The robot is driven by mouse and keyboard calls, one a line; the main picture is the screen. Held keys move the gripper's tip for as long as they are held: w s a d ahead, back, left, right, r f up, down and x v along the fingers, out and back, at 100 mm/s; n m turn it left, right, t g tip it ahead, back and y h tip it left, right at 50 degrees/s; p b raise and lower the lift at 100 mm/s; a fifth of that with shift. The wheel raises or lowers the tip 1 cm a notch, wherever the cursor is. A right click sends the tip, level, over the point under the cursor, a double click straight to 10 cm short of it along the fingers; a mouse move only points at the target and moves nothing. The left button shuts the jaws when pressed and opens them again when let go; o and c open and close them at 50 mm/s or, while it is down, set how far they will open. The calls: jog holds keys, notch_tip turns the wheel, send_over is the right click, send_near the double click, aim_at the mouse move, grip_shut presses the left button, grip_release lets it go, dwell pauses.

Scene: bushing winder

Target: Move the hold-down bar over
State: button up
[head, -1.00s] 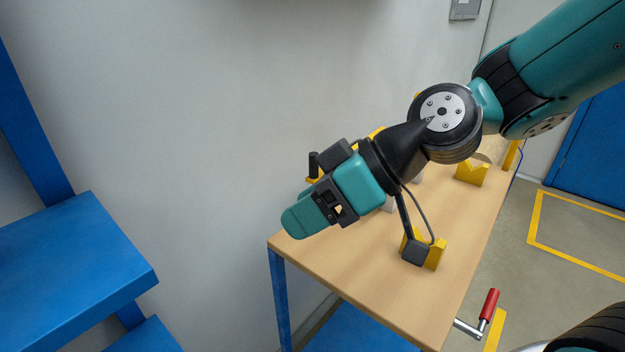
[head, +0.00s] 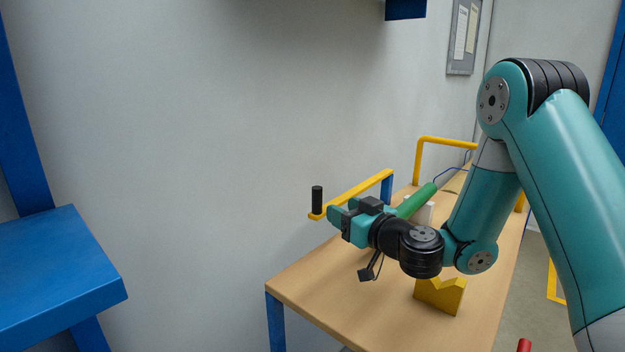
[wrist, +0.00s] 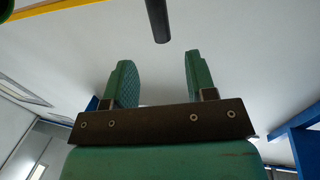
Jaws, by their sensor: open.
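The hold-down bar (head: 362,188) is a yellow bar sloping down to the left from a blue post at the bench. A black upright handle (head: 317,199) stands on its left end. My gripper (head: 336,216) is just right of and below the handle in the head view, and overlaps part of the bar there. In the wrist view my two green fingers (wrist: 154,78) are apart with nothing between them. The black handle (wrist: 158,18) hangs into the top of that view, beyond the fingertips and in line with the gap. The bar (wrist: 75,14) crosses the upper left.
The wooden bench (head: 320,290) carries a green cylinder (head: 416,202), a yellow notched block (head: 440,297) and a yellow bent rail (head: 445,142). A red crank grip (head: 524,345) shows at the bottom. A blue shelf (head: 60,265) stands at the left.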

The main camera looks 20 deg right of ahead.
aim_at(321, 197)
jog(key=p+x, duration=0.4)
jog(key=x, duration=0.1)
jog(key=p+x, duration=0.3)
jog(key=x, duration=0.2)
jog(key=shift+w+r+p, duration=0.15)
jog(key=shift+r+p, duration=0.05)
jog(key=shift+p, duration=0.15)
jog(key=shift+w+a+f, duration=0.2)
jog(key=shift+w+a, duration=0.05)
jog(key=shift+w, duration=0.25)
grip_shut()
